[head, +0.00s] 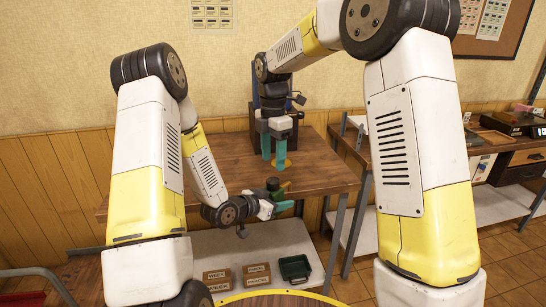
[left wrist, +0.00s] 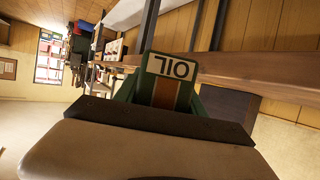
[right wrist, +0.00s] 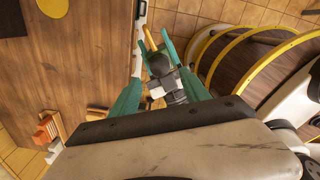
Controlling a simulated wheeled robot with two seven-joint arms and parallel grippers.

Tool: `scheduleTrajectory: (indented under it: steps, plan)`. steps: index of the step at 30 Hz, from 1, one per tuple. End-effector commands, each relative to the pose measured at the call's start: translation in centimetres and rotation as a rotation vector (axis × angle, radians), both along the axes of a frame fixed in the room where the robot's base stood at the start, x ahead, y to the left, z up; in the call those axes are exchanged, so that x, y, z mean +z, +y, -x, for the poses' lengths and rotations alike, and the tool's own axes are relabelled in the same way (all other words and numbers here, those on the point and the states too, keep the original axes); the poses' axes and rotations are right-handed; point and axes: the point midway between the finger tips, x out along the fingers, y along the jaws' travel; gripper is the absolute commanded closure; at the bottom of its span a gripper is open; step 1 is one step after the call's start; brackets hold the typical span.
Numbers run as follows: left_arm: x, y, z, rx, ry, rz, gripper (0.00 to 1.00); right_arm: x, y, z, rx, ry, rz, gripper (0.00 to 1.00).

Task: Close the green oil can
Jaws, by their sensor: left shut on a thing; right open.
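The green oil can (head: 273,184) is held off the front edge of the wooden table. In the left wrist view its OIL label (left wrist: 170,66) appears upside down, close in front of the palm. My left gripper (head: 279,201) is shut on the can, which it partly hides. Whether the can's top is open or closed cannot be told. My right gripper (head: 274,152) points down above the table, apart from the can and farther back. Its fingers are open and empty; in the right wrist view (right wrist: 158,88) my left arm shows beyond them.
The wooden table (head: 225,160) carries a dark press (head: 256,98) at its back and a yellow disc (head: 283,163) near the right gripper. The lower shelf (head: 220,247) holds labelled boxes (head: 257,274) and a green bin (head: 294,268). The left part of the tabletop is clear.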

Motion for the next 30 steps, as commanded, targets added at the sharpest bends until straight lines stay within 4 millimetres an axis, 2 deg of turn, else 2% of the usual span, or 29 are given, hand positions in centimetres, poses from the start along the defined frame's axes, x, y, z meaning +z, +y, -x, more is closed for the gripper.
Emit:
scheduleTrajectory:
  steps: [15, 20, 28, 30]
  plan:
    - [0.1, 0.0, 0.0, 0.0, -0.002, 0.001, 1.0, -6.9, 0.0, 0.1, -0.001, 0.003, 0.001, 0.45]
    - [0.1, 0.0, 0.0, 0.0, -0.002, 0.001, 1.0, -7.8, 0.0, 0.1, -0.001, 0.002, 0.0, 0.45]
    - [0.1, 0.0, 0.0, 0.0, -0.002, 0.001, 1.0, -7.9, 0.0, 0.0, -0.001, 0.001, 0.001, 0.45]
    - [0.1, 0.0, 0.0, 0.0, -0.002, 0.001, 1.0, -7.8, 0.0, 0.0, -0.001, 0.001, 0.001, 0.57]
